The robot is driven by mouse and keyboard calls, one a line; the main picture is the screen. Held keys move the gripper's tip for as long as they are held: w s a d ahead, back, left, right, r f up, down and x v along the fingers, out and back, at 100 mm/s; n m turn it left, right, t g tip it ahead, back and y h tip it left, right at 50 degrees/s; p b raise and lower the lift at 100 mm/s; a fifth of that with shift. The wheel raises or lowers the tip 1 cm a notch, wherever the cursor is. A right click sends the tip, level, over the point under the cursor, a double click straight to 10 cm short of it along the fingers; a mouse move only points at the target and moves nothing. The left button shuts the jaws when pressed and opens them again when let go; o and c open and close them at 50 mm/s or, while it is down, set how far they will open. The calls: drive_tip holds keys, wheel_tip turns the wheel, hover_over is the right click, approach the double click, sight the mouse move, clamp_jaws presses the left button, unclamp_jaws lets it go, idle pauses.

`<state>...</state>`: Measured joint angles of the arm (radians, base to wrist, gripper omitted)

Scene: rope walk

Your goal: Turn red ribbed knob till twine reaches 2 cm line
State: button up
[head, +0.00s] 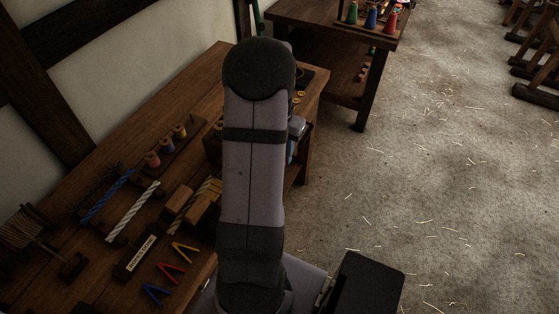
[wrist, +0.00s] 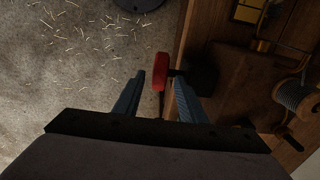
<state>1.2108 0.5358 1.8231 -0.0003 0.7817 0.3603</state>
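The red knob (wrist: 161,71) shows in the wrist view at the edge of the wooden bench, in front of a dark block (wrist: 201,79). Its ribs are too dark to make out. My gripper (wrist: 160,76) is open, with one blue-grey finger on each side of the knob. A gap shows on the left; the right finger is close to the knob, and I cannot tell if it touches. A reel of grey twine (wrist: 299,97) is at the right of the wrist view. I cannot make out the 2 cm line. My arm hides the knob in the head view.
The bench (head: 196,87) holds thread spools (head: 166,144), a blue rope (head: 107,195), a white rope (head: 133,211), a dark labelled block (head: 139,255) and coloured V-shaped pieces (head: 171,273). A second table (head: 322,17) stands behind.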

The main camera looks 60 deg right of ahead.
drive_tip(key=shift+f+p, duration=0.65)
drive_tip(key=shift+f, duration=1.9)
clamp_jaws()
